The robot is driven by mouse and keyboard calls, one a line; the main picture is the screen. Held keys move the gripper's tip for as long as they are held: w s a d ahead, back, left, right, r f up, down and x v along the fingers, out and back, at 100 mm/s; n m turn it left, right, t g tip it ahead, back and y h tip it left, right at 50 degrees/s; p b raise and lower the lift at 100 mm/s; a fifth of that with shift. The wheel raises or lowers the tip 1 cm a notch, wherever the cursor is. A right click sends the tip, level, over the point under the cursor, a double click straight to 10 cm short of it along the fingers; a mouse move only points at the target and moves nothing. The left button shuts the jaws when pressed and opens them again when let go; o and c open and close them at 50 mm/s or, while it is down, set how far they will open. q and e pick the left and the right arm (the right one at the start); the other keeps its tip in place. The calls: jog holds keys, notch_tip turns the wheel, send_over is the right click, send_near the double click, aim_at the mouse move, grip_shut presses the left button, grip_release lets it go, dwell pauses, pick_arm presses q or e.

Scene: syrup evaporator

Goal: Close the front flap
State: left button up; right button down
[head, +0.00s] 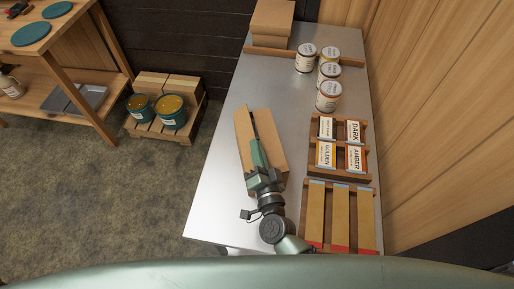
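The cardboard box (270,135) stands on the metal table, left of the label rack. Its brown panels show on both sides of my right gripper (254,130), which reaches over it from the near side. The gripper and wrist cover the middle and part of the near end of the box. I cannot tell which panel is the front flap, or whether the gripper touches it. The fingers are seen from above and behind, so their opening is unclear. My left gripper is not in view.
On the metal table (222,185), several labelled cans (328,97) and a wooden label rack (341,151) stand right of the box. Tape-like strips (341,218) lie nearer, and flat cartons (272,22) at the far end. The table's left strip is clear. Teal buckets (172,112) stand on a floor pallet.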

jog(key=shift+d+f+m+b, duration=0.2)
jog(key=shift+f+m+b, duration=0.3)
jog(key=shift+m+b, duration=0.1)
jog(key=shift+d+f+m+b, duration=0.2)
jog(key=shift+m+b, duration=0.15)
jog(key=shift+m, duration=0.55)
jog(key=c, duration=1.6)
grip_release()
jog(key=shift+c, duration=0.2)
